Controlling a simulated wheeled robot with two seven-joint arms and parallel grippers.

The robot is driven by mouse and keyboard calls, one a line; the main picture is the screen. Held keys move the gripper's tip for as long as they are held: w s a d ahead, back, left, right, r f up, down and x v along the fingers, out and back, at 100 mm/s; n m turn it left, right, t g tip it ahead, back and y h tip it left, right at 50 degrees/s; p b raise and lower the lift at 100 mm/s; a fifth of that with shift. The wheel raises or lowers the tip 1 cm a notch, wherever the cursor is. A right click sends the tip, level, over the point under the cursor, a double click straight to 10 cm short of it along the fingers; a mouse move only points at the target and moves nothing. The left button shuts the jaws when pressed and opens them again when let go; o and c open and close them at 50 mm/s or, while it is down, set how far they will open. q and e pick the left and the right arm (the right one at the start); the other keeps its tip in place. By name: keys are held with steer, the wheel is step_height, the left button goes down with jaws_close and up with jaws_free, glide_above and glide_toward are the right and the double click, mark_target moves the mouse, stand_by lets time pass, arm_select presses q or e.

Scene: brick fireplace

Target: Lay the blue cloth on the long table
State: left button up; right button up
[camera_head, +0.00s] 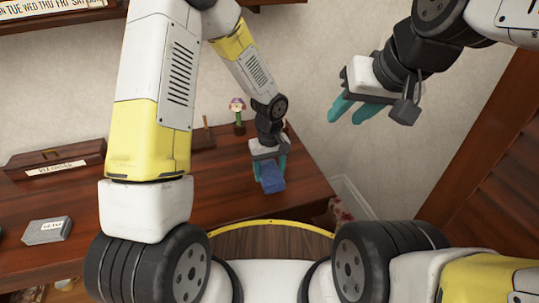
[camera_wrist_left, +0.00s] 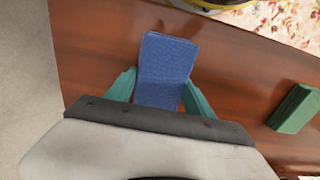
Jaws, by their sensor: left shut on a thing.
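The blue cloth (camera_head: 270,178) is a small folded piece held by my left gripper (camera_head: 268,170) over the right end of the long wooden table (camera_head: 225,195). In the left wrist view, the cloth (camera_wrist_left: 166,62) sits between the two teal fingers of my left gripper (camera_wrist_left: 158,90) and sticks out beyond them. The table (camera_wrist_left: 100,45) is behind it there. I cannot tell whether the cloth touches the tabletop. My right gripper (camera_head: 362,108) is raised away from the table at the right, its teal fingers apart and empty.
A mushroom-like figurine (camera_head: 238,113), a labelled wooden box (camera_head: 55,163) and a grey box (camera_head: 47,230) stand on the table. A green block (camera_wrist_left: 295,108) lies beside the cloth in the wrist view. The tabletop around the cloth is mostly clear. A wall (camera_head: 310,60) is behind.

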mark_target(270, 165)
arm_select(q)
steer(key=w, duration=0.3)
steer(key=shift+d+f, duration=0.15)
steer(key=shift+f, duration=0.05)
step_height(270, 165, down, 3)
steer(key=shift+f, duration=0.2)
steer(key=o, duration=1.2)
step_height(270, 165, up, 12)
steer(key=shift+f, duration=0.2)
steer(key=s+a+r+t, duration=0.1)
steer(key=a+r, duration=0.1)
steer(key=r, duration=0.3)
steer(key=s+a+r, duration=0.1)
steer(key=a+r, duration=0.2)
steer(key=r, duration=0.1)
steer(key=s+a+r+m+t, duration=0.1)
steer(key=s+a+r, duration=0.2)
steer(key=s+r, duration=0.2)
steer(key=s+a+r+m+t+h, duration=0.1)
steer(key=s+a+r+t, duration=0.1)
steer(key=s+r, duration=0.3)
steer(key=s+a+r+m+t+h, duration=0.1)
steer(key=s+a+r+m+t, duration=0.1)
steer(key=s+a+r, duration=0.2)
steer(key=shift+s+r, duration=0.2)
steer(key=shift+s, duration=0.45)
steer(key=shift+s+r, duration=0.25)
steer(key=shift+s, duration=0.35)
steer(key=shift+s+r, duration=0.2)
steer(key=shift+s, duration=0.45)
